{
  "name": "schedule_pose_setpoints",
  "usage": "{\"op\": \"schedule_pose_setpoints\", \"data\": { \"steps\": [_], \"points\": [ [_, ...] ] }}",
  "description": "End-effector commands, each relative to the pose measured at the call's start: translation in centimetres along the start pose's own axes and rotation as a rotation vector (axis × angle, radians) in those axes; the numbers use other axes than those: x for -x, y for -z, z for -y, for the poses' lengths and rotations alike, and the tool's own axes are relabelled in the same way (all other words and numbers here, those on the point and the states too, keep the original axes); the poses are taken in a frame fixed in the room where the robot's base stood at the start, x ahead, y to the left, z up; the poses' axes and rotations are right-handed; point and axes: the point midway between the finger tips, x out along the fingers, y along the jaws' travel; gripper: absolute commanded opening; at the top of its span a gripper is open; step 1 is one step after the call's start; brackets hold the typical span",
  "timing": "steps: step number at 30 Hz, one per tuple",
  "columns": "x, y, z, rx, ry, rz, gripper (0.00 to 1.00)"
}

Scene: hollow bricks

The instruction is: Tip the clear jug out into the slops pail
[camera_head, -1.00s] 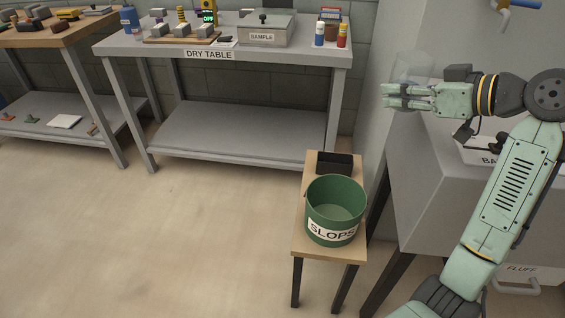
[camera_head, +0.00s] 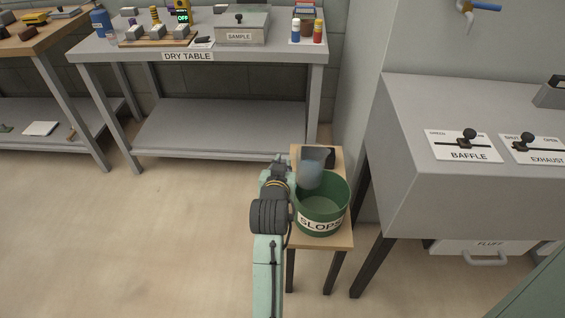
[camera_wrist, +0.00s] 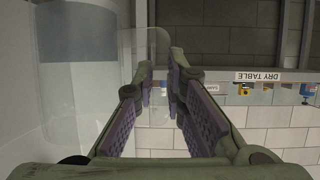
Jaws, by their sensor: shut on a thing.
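The clear jug (camera_head: 310,175) is in front of and above the back left rim of the green slops pail (camera_head: 322,213) in the head view. Its lower part looks bluish; I cannot tell clearly how much it holds or whether it is tilted. My gripper (camera_head: 284,164) is left of the jug and shut on it. In the wrist view the clear jug (camera_wrist: 80,85) fills the left side, and a clear part of it, seemingly the handle, lies between the fingers (camera_wrist: 163,95). The pail stands upright; its visible inside shows a paler green bottom.
The pail stands on a small wooden stand (camera_head: 333,239), with a black box (camera_head: 327,157) behind it. The dry table (camera_head: 200,48) is at the back. A grey bench (camera_head: 470,110) with baffle (camera_head: 464,146) and exhaust levers is at right. The floor at left is clear.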

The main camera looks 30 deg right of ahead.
Motion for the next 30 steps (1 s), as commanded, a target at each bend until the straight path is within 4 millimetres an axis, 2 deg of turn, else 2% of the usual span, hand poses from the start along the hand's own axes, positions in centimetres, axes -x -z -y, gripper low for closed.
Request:
{"op": "schedule_pose_setpoints", "data": {
  "steps": [8, 23, 30],
  "points": [
    [1.0, 0.8, 0.0, -0.074, 0.013, 0.014, 0.0],
    [2.4, 3.9, 0.6, -0.373, 0.137, 0.077, 0.0],
    [2.7, 5.2, -0.3, -0.606, 0.232, 0.125, 0.0]
  ]
}}
